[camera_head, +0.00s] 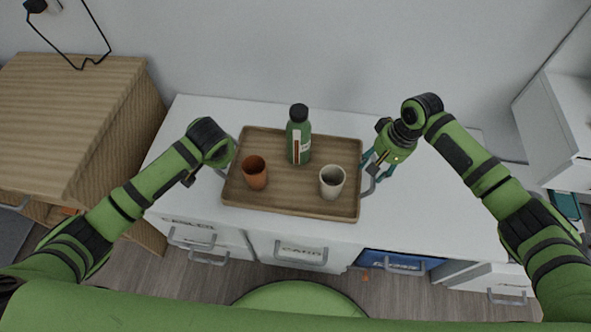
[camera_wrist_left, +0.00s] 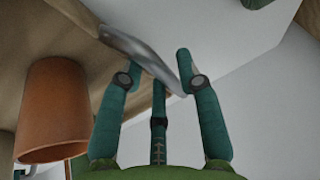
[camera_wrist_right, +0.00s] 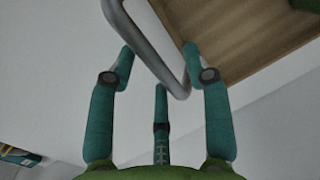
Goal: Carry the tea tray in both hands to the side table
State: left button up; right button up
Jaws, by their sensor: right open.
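The wooden tea tray (camera_head: 290,208) rests on the white desk, with a metal handle at each short side. On it stand a green bottle (camera_head: 299,140) with a dark cap, an orange-brown cup (camera_head: 255,172) and a pale cup (camera_head: 332,182). My left gripper (camera_wrist_left: 158,62) is at the left handle (camera_wrist_left: 140,50); its fingers stand apart on either side of the metal. The head view mostly hides these fingers behind the wrist. My right gripper (camera_wrist_right: 158,55) is open, with the right handle (camera_wrist_right: 150,50) running between its fingers.
A wooden side table (camera_head: 70,100) stands to the left, close to the desk (camera_head: 440,215). A dark wire-framed lamp (camera_head: 85,60) stands at its back. A white shelf unit (camera_head: 565,125) is at the right. The desk right of the tray is mostly clear.

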pick_arm(q)
jog(key=shift+w+f, duration=0.15)
jog(key=shift+f, duration=0.25)
pick_arm(e)
jog(key=shift+f, duration=0.4)
pick_arm(q)
grip_shut()
pick_arm(e)
grip_shut()
